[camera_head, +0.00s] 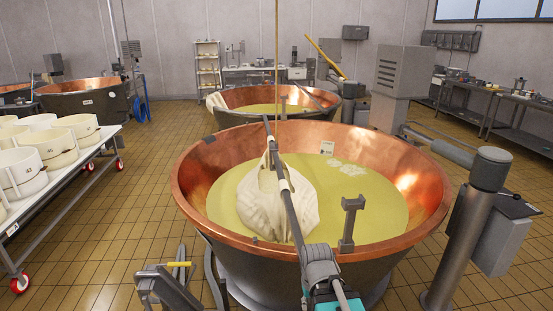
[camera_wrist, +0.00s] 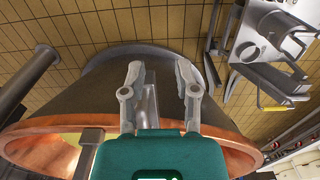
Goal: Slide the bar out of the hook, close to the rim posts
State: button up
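The long grey bar (camera_head: 291,212) slants over the copper vat (camera_head: 420,215) from the far side toward me. White bands show on it, and a pale cloth bundle (camera_head: 250,200) hangs from it in the yellow liquid. A hoist line (camera_head: 276,60) comes down to the bar's far part; the hook is too small to make out. A grey forked rim post (camera_head: 349,225) stands upright right of the bar, apart from it. My gripper (camera_wrist: 158,72) is at the vat's near side, its fingers spread with no bar seen between the tips. The bar's near end is hidden by my wrist.
A grey column (camera_head: 465,235) stands right of the vat. Grey equipment with a yellow handle (camera_head: 179,264) stands at the front left. A white cart (camera_head: 75,165) with moulds is at the left. Another copper vat (camera_head: 225,97) stands behind. Tiled floor is open between the cart and vat.

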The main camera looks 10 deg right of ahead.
dwell(0.4)
jog(key=o, duration=0.3)
jog(key=shift+a, duration=0.1)
